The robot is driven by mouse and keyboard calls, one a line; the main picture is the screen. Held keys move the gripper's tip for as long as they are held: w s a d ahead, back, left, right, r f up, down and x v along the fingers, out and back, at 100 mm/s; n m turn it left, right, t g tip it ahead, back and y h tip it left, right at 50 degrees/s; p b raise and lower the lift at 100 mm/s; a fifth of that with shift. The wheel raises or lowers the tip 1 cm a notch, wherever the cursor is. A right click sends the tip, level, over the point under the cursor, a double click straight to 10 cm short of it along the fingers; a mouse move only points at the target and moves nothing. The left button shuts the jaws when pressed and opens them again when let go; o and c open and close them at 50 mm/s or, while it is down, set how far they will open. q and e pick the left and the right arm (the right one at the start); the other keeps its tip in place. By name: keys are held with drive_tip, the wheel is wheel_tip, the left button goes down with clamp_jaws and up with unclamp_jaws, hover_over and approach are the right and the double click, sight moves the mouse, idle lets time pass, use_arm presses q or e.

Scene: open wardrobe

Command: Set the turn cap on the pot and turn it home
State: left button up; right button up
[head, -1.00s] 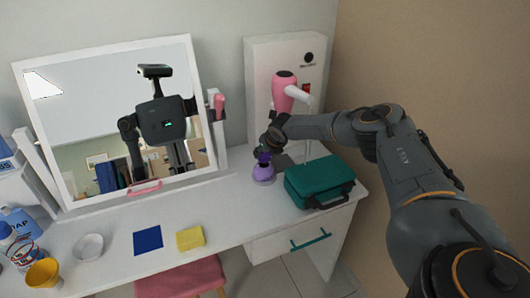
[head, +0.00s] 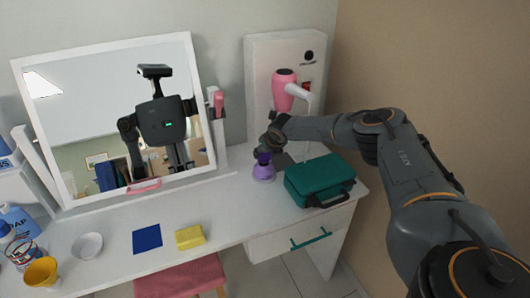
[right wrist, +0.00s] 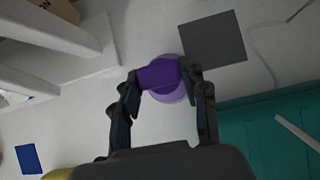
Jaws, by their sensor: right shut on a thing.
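The pot (head: 263,174) is light purple and stands upright on the white table, left of the green bag. The turn cap (head: 264,158) is darker purple and sits over the top of the pot. My right gripper (head: 265,152) is above the pot, shut on the cap. In the right wrist view, the cap (right wrist: 159,74) is between the two fingertips and the pot (right wrist: 177,95) shows behind it, a little to the right. Whether the cap is seated on the neck cannot be told. My left gripper is not in view.
The green bag (head: 320,181) stands close to the right of the pot. A mirror (head: 120,120) and a pink hair dryer (head: 284,88) are behind. A yellow sponge (head: 190,237), blue cloth (head: 147,239), white dish (head: 88,246) and yellow cup (head: 41,272) lie left.

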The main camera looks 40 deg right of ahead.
drive_tip(key=shift+f+b, duration=0.7)
drive_tip(key=shift+f, duration=0.15)
drive_tip(key=o, duration=1.2)
drive_tip(key=shift+f, duration=0.1)
drive_tip(key=shift+o, duration=0.2)
drive_tip(key=shift+s+r, duration=0.1)
drive_tip(key=shift+r, duration=0.1)
drive_tip(key=v, duration=1.1)
drive_tip(key=shift+s+r, duration=0.25)
drive_tip(key=shift+a, duration=0.1)
